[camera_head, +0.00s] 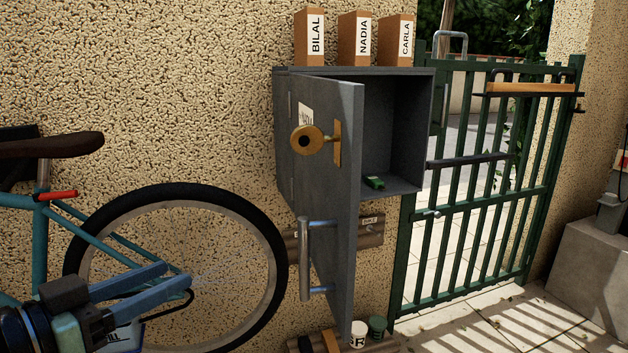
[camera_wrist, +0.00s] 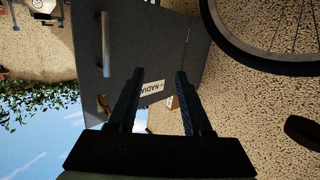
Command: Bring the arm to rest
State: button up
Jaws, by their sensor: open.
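My gripper (camera_head: 178,272) is at the lower left of the head view, in front of the bicycle's wheel. Its two blue fingers are apart with nothing between them. In the wrist view my gripper (camera_wrist: 159,72) shows two dark parted fingers, with the grey door (camera_wrist: 150,35) beyond them, upside down. In the head view the grey door (camera_head: 335,215) of the wall box (camera_head: 405,110) stands open. It bears a brass knob (camera_head: 307,140) and a metal bar handle (camera_head: 304,260). My gripper is left of the door and apart from it. A small green object (camera_head: 374,182) lies inside the box.
A bicycle (camera_head: 270,225) leans along the wall at left, close to my gripper. Three name-labelled boxes (camera_head: 361,40) stand on top of the wall box. A green gate (camera_head: 480,190) is at right. Small containers (camera_head: 377,326) stand low beneath the door. Paving at right is clear.

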jog(key=w+d+r+n+t+y, duration=0.35)
jog(key=d+r+t+y, duration=0.2)
jog(key=d+r, duration=0.55)
jog(key=s+d+r+n+t+y, duration=0.2)
jog(key=s+d+r+t, duration=0.65)
jog(key=s+r, duration=0.65)
notch_tip(320, 180, up, 28)
jog(key=d+p, duration=0.1)
jog(key=p, duration=2.5)
jog(key=shift+w+d+g+y+p, duration=0.2)
jog(key=shift+w+g+y+p, duration=0.1)
jog(key=shift+g+y+p, duration=0.1)
jog(key=shift+f, duration=0.2)
